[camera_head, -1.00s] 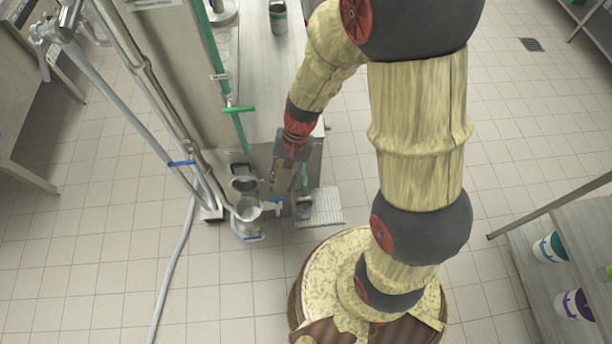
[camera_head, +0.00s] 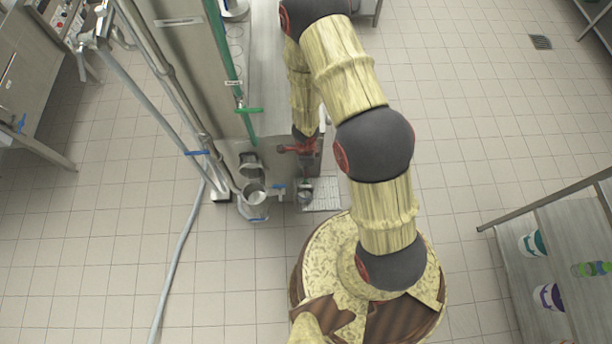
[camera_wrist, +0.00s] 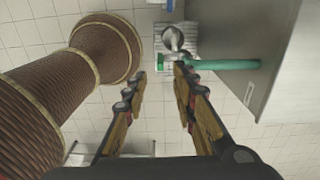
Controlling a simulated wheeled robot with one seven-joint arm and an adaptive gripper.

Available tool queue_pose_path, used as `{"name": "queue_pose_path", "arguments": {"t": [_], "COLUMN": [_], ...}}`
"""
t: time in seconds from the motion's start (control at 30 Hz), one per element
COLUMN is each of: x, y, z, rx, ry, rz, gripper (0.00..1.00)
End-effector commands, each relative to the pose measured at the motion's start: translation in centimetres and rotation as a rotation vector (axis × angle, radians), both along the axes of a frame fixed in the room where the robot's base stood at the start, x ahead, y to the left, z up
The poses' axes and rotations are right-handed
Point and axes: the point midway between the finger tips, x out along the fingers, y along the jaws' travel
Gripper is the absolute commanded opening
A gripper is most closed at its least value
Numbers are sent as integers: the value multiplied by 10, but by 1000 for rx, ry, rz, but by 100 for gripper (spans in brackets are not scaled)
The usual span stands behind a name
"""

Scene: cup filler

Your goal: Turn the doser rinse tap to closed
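In the wrist view a green pipe (camera_wrist: 215,64) runs out of the steel machine's side and ends in a green fitting (camera_wrist: 160,63). A metal cup (camera_wrist: 173,38) lies beyond it. I cannot tell which tap is the doser rinse tap. The head view shows a green lever (camera_head: 249,110) on the tall green pipe and a blue-handled tap (camera_head: 279,189) low at the machine's front. My gripper (camera_wrist: 160,71) is open and empty, its fingertips just short of the green fitting.
The steel machine (camera_head: 272,75) stands beside my arm. A white grate (camera_head: 326,194) lies near its foot. A hose (camera_head: 177,260) runs over the tiled floor (camera_head: 90,250). A shelf (camera_head: 575,225) with tubs stands at the right. Open floor lies between.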

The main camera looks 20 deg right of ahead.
Motion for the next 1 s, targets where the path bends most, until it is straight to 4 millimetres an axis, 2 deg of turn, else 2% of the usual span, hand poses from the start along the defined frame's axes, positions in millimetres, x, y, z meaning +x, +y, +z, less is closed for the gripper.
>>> {"name": "queue_pose_path", "arguments": {"t": [0.6, 1.0], "x": [0, 0], "y": [-1, -1], "z": [-71, -77], "rx": [-2, -3], "ry": [0, -1], "rz": [-5, -4], "gripper": [27, 27]}}
